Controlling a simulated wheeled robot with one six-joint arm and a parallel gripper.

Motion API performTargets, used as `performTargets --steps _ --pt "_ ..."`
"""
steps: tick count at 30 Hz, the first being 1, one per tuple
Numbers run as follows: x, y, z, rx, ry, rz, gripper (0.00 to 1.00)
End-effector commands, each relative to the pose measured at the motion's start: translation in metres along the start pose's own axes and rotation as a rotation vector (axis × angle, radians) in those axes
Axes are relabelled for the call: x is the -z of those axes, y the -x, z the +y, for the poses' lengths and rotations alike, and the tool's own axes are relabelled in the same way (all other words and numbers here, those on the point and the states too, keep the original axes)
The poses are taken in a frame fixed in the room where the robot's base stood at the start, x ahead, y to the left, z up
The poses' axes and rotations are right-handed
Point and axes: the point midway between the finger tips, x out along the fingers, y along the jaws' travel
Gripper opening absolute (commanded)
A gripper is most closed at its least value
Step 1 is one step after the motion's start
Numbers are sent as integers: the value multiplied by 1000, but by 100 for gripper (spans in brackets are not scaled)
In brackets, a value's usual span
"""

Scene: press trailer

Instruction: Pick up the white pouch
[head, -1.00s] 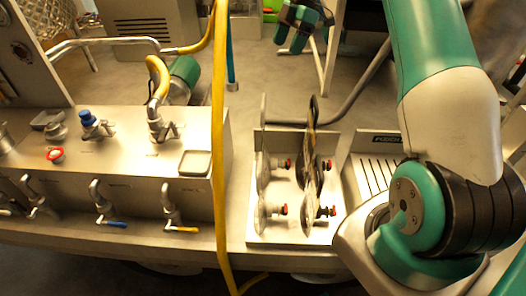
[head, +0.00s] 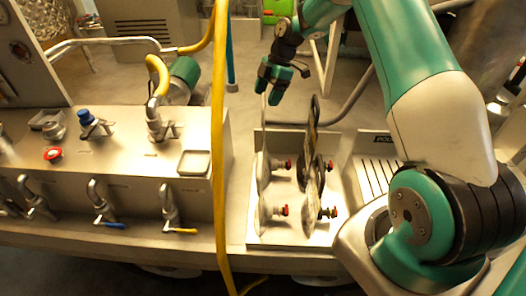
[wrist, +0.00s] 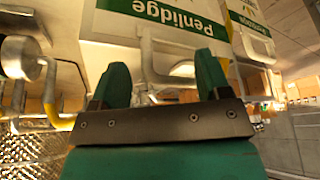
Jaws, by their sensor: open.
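In the wrist view, a white pouch-like item with a green band lettered "Penlidge" (wrist: 160,14) is ahead of my gripper (wrist: 162,78). Its lower edge and a pale metal loop show near the fingers. A second white item with a green band (wrist: 248,18) is to its right. My gripper is open, with nothing between the fingers; I cannot tell the exact gap to the white item. In the head view, my gripper (head: 272,84) is above the back of a metal stand (head: 285,232). Thin upright items (head: 311,165) on the stand are seen nearly edge-on, so their faces are hidden.
A yellow hose (head: 218,150) hangs just left of the stand. A metal valve bench (head: 120,165) with taps is on the left. A slotted drain tray (head: 376,178) is right of the stand, close to my arm. Open floor lies behind.

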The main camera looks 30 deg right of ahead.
Motion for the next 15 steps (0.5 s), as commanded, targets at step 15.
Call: performTargets --steps 15 --pt "0 -12 0 -1 -1 -1 33"
